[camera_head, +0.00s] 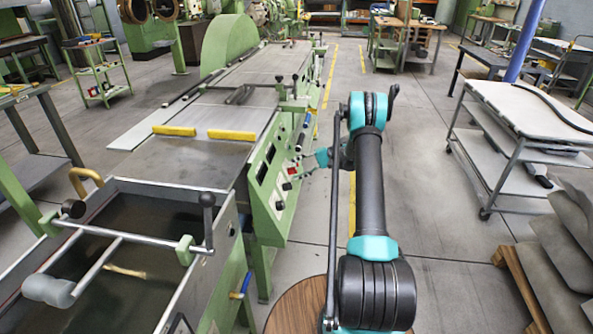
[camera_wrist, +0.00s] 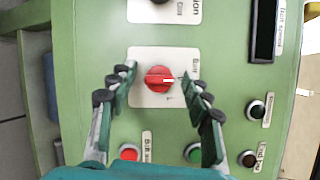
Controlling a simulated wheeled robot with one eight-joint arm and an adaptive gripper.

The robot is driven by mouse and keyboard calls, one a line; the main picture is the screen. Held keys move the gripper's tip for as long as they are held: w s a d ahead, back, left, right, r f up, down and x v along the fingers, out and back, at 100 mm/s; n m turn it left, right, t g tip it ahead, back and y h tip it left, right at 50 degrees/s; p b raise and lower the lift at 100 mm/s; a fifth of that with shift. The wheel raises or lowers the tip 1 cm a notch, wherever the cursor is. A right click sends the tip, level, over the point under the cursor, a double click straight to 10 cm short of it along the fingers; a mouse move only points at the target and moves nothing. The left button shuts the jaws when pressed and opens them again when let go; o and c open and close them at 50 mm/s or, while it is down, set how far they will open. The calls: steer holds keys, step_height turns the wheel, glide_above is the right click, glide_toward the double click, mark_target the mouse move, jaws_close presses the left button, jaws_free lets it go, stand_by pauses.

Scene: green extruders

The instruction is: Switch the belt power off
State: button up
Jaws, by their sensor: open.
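The green control panel (camera_head: 262,222) is on the side of the long machine and fills most of the wrist view. A red rotary knob (camera_wrist: 159,80) with a white pointer mark sits on a white labelled plate (camera_wrist: 150,52). The pointer faces right in the wrist view. My gripper (camera_wrist: 160,73) is open, with one finger on each side of the knob and a gap on both sides. In the head view my gripper (camera_head: 303,168) is at the panel, partly blending with it. A red button (camera_wrist: 129,152) and a green button (camera_wrist: 194,153) sit below; their labels are hard to read.
Black buttons (camera_wrist: 256,109) and a dark display (camera_wrist: 263,30) are right of the knob. Another white plate (camera_wrist: 163,10) is above it. In the head view a white-topped cart (camera_head: 525,110) stands right, with open floor between it and the machine.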

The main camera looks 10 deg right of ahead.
steer(key=s+v, duration=0.1)
steer(key=v, duration=0.6)
steer(key=shift+w+d, duration=0.2)
steer(key=shift+w, duration=0.3)
